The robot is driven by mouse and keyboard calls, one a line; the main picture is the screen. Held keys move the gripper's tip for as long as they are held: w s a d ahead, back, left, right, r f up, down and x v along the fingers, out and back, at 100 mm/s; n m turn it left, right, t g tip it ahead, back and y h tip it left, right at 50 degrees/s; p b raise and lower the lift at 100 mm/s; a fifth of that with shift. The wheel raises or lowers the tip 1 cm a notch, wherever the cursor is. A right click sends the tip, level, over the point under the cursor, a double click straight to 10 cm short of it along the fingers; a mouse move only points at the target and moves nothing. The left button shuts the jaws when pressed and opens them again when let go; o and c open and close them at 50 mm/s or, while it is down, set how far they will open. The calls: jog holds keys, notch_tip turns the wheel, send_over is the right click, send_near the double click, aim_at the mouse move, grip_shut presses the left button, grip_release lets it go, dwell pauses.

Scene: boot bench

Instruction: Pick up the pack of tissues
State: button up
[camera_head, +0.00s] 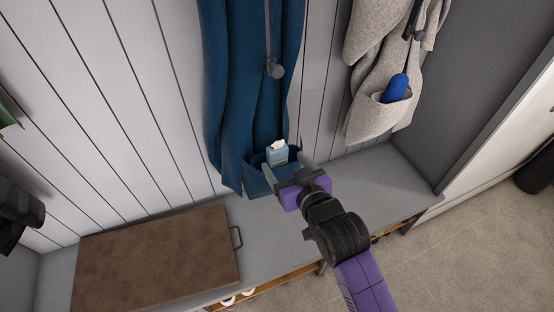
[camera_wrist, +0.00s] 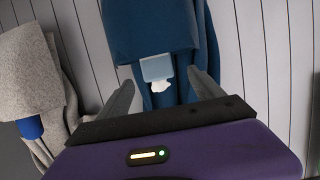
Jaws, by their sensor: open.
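The pack of tissues (camera_head: 277,154) is a small light-blue pack with a white tissue sticking out of its top. It sits at the pocket of a blue garment (camera_head: 240,90) hanging on the wall, its upper part showing. It also shows in the wrist view (camera_wrist: 157,70), between and beyond my fingers. My gripper (camera_head: 287,171) is open, with its two grey fingers spread to either side of the pack in the picture. I cannot tell whether the fingers touch the pack or reach level with it. The pack's lower part is hidden.
A grey bench (camera_head: 265,235) runs below, with a brown board with a handle (camera_head: 155,262) on its left. A beige coat (camera_head: 375,65) with a blue object (camera_head: 396,88) in its pocket hangs to the right. Bare bench lies right of my gripper.

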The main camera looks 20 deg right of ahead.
aim_at(279, 153)
jog(key=shift+d+p+x, duration=0.2)
jog(key=shift+p+x, duration=0.45)
jog(key=shift+x, duration=2.9)
jog(key=shift+r, duration=0.25)
jog(key=c, duration=1.4)
jog(key=shift+c, duration=0.2)
